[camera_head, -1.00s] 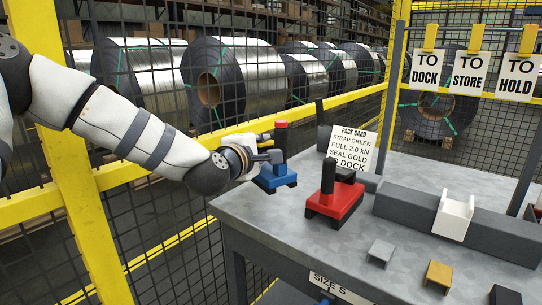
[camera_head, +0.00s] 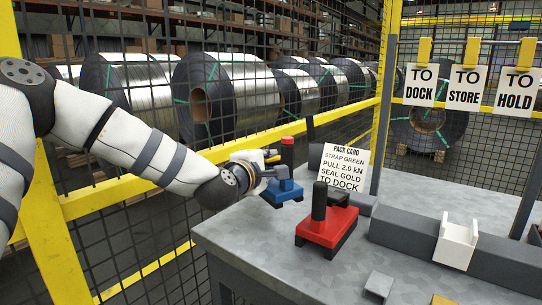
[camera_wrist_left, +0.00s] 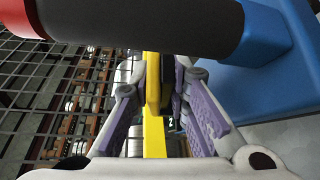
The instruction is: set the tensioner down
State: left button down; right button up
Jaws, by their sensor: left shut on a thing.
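The blue tensioner (camera_head: 283,192), with a dark upright handle and red tip, is at the far left end of the grey bench (camera_head: 240,236). My left gripper (camera_head: 266,167) is shut on it from the left. I cannot tell whether its base touches the bench top. In the left wrist view, the dark handle crosses close in front of the gripper (camera_wrist_left: 160,85), and the blue body (camera_wrist_left: 265,60) shows at right; the exact grip contact is hidden. A red tensioner (camera_head: 327,232) stands upright on the bench, right of the blue one. My right gripper is out of view.
A pack card (camera_head: 343,167) stands behind the tensioners. A grey block bar with a white holder (camera_head: 456,244) lies to the right. A small grey seal (camera_head: 379,285) is at the front. The bench is clear left of the red tensioner. Yellow mesh fencing (camera_head: 120,200) stands at left.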

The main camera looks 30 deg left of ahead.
aim_at(271, 183)
pick_arm(q)
jog(key=shift+w+f+b, duration=0.1)
jog(key=shift+f+b, duration=0.55)
jog(key=shift+f, duration=2.25)
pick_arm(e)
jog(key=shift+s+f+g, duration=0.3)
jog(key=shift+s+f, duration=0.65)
pick_arm(q)
jog(key=shift+f, duration=0.2)
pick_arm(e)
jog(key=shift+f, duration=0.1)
pick_arm(q)
jog(key=c, duration=1.5)
grip_release()
jog(key=shift+o, duration=0.2)
jog(key=shift+f, duration=0.35)
jog(key=s, duration=0.4)
jog(key=s+d+r, duration=0.1)
jog(key=s, duration=0.3)
jog(key=s+d+r, duration=0.1)
jog(key=s, duration=0.3)
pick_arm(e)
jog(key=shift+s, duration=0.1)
pick_arm(q)
jog(key=shift+f, duration=0.1)
